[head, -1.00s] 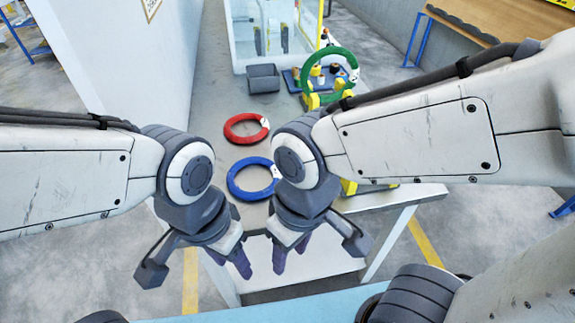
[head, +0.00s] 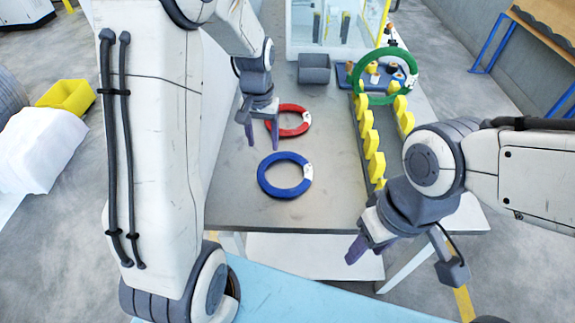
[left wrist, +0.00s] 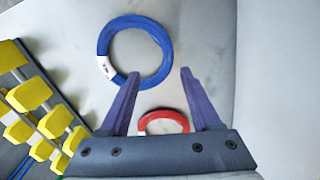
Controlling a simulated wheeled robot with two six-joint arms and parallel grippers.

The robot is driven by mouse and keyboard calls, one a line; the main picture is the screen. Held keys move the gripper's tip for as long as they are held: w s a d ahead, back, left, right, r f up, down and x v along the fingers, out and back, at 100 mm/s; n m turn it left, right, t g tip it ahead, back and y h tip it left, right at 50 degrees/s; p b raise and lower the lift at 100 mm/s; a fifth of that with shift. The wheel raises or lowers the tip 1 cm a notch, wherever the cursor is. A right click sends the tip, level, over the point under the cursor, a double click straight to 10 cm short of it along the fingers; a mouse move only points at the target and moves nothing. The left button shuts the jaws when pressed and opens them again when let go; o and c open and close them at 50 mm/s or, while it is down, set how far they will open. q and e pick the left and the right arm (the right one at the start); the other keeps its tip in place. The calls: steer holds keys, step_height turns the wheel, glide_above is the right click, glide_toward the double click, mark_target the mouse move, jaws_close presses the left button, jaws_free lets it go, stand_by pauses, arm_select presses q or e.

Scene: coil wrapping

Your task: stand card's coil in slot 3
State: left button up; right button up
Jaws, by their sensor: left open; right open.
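A blue coil (head: 285,193) with a white tag lies flat on the grey bench; it also shows in the left wrist view (left wrist: 104,38). A red coil (head: 291,132) with a white tag lies flat behind it, and part of it shows in the left wrist view (left wrist: 163,113). A green coil (head: 388,53) stands upright at the far end of the rack (head: 374,165) with yellow dividers. My left gripper (head: 262,138) is open and empty, above the bench near the red and blue coils. My right gripper (head: 364,242) is open and empty near the bench's front edge. I cannot read any card.
A grey bin (head: 314,68) stands at the back of the bench, before a clear-walled case (head: 335,25). A blue board with small items lies behind the rack. The bench left and front of the blue coil is clear.

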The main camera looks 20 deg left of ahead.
arm_select(q)
glide_above(261, 167)
step_height(261, 167, down, 5)
steer(key=shift+f, duration=3.1)
jaws_close()
steer(key=shift+r, duration=0.1)
